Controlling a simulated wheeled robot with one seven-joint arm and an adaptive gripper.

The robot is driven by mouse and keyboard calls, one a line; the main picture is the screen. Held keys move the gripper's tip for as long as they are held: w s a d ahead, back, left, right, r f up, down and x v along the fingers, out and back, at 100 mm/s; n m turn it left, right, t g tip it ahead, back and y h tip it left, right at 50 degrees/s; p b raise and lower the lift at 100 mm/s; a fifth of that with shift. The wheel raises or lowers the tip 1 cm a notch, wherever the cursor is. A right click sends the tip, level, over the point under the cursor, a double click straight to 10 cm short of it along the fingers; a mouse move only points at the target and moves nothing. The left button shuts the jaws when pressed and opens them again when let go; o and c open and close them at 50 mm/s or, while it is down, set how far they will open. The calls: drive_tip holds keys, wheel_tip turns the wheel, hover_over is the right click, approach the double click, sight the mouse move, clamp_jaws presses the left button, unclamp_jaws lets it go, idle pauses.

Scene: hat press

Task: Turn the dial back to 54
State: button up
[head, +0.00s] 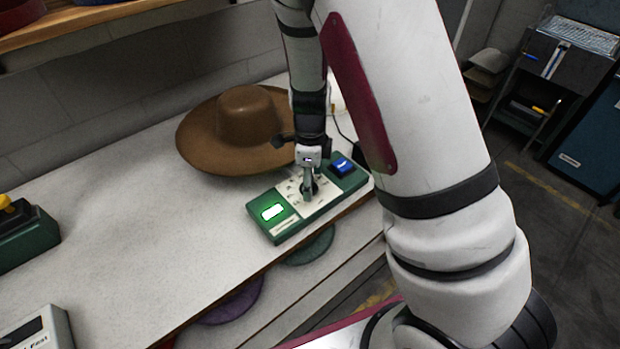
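A green control box (258,222) lies on the white bench near its front edge. My gripper (309,190) points down at the dial face and covers the dial knob. The fingers look close together at the knob, but I cannot tell whether they grip it. The display's digits and the dial's numbers are too small to read.
A brown wide-brimmed hat (248,120) sits just behind the box. A green device with a yellow knob (22,232) and a grey box (38,330) stand at the left. The bench (140,220) between is clear. Purple and green round pieces (232,302) lie below the front edge.

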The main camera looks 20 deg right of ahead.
drive_tip(key=c, duration=1.2)
drive_tip(key=shift+o, duration=0.2)
